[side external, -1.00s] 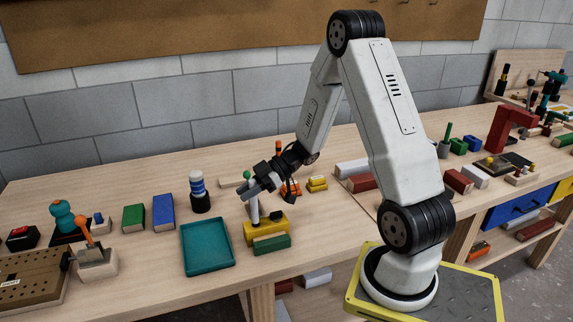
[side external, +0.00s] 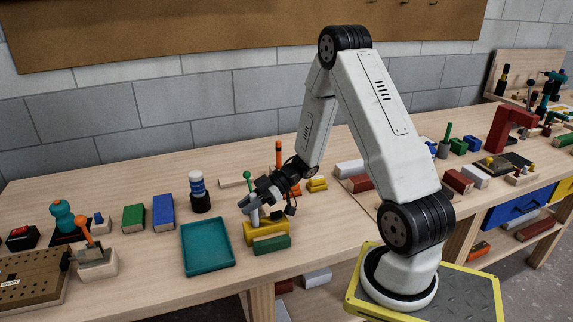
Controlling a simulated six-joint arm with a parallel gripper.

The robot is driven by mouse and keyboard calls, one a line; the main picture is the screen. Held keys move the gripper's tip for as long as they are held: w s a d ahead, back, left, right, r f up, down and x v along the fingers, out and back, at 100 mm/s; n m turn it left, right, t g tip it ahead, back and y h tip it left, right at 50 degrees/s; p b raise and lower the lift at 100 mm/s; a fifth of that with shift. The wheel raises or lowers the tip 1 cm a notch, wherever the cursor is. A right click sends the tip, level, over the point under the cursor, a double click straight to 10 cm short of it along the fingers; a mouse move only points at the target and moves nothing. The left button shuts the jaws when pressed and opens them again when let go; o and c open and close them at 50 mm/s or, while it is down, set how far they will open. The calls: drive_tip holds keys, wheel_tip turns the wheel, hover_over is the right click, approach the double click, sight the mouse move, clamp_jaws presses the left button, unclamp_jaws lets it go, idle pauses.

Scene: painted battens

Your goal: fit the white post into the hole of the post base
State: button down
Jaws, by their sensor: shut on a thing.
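My gripper (side external: 247,205) is shut on the white post (side external: 255,217) and holds it roughly upright. Only a short lower part of the post shows below the fingers. The yellow post base (side external: 266,233) stands on the bench directly below, and the post's lower end meets its top in this view. I cannot tell whether the end is inside the hole, as the hole is too small to see. A thin green stick with a round head (side external: 248,176) shows just above the fingers; its lower part is hidden.
A green block (side external: 271,245) lies in front of the base. A teal tray (side external: 208,247) is to the left, with a dark bottle with blue and white bands (side external: 199,192) behind it. Small yellow blocks (side external: 317,185) and an orange-topped thing (side external: 279,152) are behind my wrist.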

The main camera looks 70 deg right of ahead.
drive_tip(key=shift+f, duration=0.15)
drive_tip(key=c, duration=0.5)
unclamp_jaws()
drive_tip(key=shift+r, duration=0.25)
drive_tip(key=v, duration=1.2)
drive_tip(key=shift+s, duration=0.1)
drive_tip(key=shift+a, duration=0.1)
